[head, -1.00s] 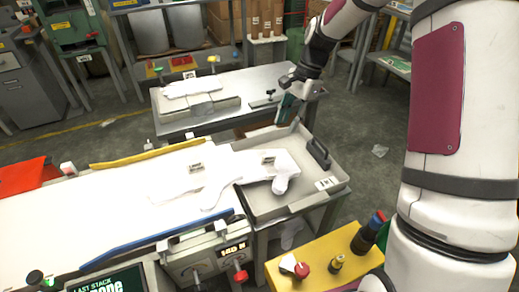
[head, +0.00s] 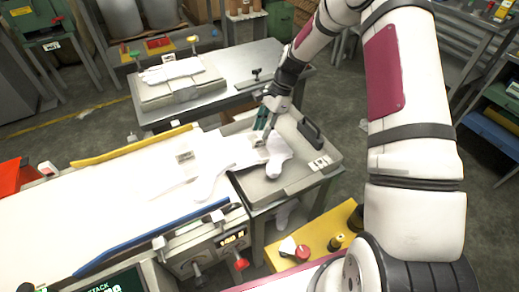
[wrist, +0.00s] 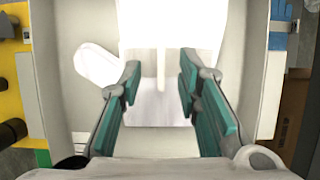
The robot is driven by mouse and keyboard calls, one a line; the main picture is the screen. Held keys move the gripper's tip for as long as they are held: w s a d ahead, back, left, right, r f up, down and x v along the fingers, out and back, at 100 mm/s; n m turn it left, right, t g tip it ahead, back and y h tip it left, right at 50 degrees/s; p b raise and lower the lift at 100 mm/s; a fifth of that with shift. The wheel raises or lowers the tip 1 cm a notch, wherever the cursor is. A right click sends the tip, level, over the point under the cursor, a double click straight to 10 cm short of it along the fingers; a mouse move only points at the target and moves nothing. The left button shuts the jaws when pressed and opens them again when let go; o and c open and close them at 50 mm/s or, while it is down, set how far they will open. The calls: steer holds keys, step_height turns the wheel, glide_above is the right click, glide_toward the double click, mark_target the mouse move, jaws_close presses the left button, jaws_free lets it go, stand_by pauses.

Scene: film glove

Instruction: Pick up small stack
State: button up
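A small stack of white film gloves (head: 268,150) lies in the grey tray (head: 300,182) at the end of the white work surface. It also shows in the wrist view (wrist: 168,60), with a thumb-like part spread to the left. My gripper (head: 262,130) is over the stack, pointing down. In the wrist view my gripper (wrist: 160,95) is open, its teal finger pads on either side of the white material's near part. I cannot tell whether the pads touch it. Another white glove stack (head: 205,175) lies on the surface just left of the tray.
A black handle (head: 311,132) stands at the tray's right rim. A yellow rail (head: 135,157) and a blue rail (head: 140,238) edge the work surface. A metal table (head: 225,75) with more white gloves (head: 172,70) stands behind. A yellow control box (head: 318,238) is in front.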

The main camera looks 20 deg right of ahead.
mark_target(259, 139)
steer(key=x, duration=0.5)
steer(key=shift+d+f, duration=0.15)
steer(key=shift+d, duration=0.05)
jaws_close()
